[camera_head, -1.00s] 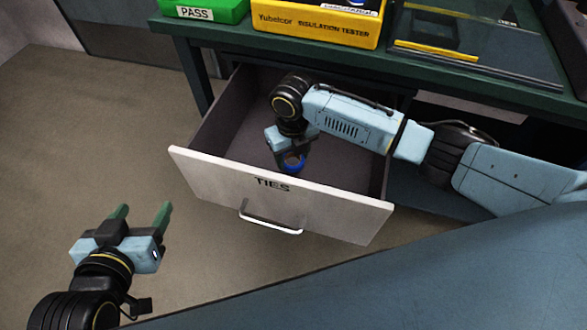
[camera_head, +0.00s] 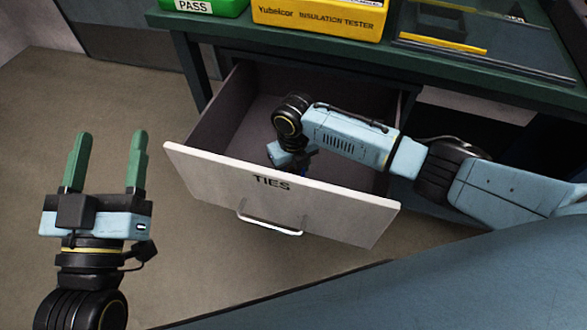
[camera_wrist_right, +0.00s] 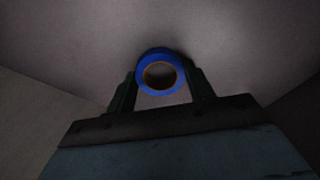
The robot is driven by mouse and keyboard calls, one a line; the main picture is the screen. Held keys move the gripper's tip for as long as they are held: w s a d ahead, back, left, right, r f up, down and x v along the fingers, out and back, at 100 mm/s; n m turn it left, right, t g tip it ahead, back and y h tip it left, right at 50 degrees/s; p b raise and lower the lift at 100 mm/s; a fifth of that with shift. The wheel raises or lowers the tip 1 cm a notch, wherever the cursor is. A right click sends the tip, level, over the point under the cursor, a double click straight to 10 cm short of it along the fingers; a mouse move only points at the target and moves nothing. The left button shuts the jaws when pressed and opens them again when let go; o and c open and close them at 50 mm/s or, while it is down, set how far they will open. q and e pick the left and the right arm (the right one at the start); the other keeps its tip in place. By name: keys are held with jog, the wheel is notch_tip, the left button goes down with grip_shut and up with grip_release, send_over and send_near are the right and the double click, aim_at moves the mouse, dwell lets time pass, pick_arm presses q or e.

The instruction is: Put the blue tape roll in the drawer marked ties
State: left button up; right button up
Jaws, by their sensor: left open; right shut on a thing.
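The drawer marked TIES (camera_head: 275,205) is pulled open below the bench. My right arm reaches down into it from the right. In the right wrist view the blue tape roll (camera_wrist_right: 141,74), with an orange-brown inner ring, sits between the two fingers of my right gripper (camera_wrist_right: 160,88), which is shut on it. Whether the roll touches the drawer floor I cannot tell. In the head view the right gripper (camera_head: 296,162) is mostly behind the drawer front and the roll barely shows. My left gripper (camera_head: 106,162) is open and empty, left of the drawer.
The green bench top (camera_head: 480,70) overhangs the drawer. On it stand a yellow insulation tester box (camera_head: 320,18), a green PASS box (camera_head: 200,5) and a dark tray with a yellow edge (camera_head: 440,43). The floor left of the drawer is clear.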

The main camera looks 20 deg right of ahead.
aim_at(293, 172)
pick_arm(q)
jog(key=shift+r, duration=0.2)
pick_arm(e)
jog(key=shift+f, duration=0.15)
jog(key=o, duration=1)
jog(key=shift+c, duration=0.2)
pick_arm(q)
jog(key=shift+s+r, duration=0.1)
pick_arm(e)
jog(key=shift+r, duration=0.2)
notch_tip(293, 172, up, 3)
jog(key=shift+f+p, duration=0.2)
jog(key=shift+p, duration=0.55)
pick_arm(q)
notch_tip(293, 172, down, 11)
jog(key=a+g+y+p, duration=0.2)
jog(key=g, duration=0.5)
pick_arm(e)
notch_tip(293, 172, up, 3)
jog(key=shift+r, duration=0.1)
pick_arm(q)
jog(key=s+a+f+g+y+p, duration=0.2)
jog(key=s+a+f+g+y, duration=0.1)
jog(key=s+f+g, duration=0.4)
jog(key=shift+s+a+f+n, duration=0.4)
jog(key=shift+s+a, duration=0.25)
jog(key=shift+s, duration=0.25)
pick_arm(e)
notch_tip(293, 172, up, 6)
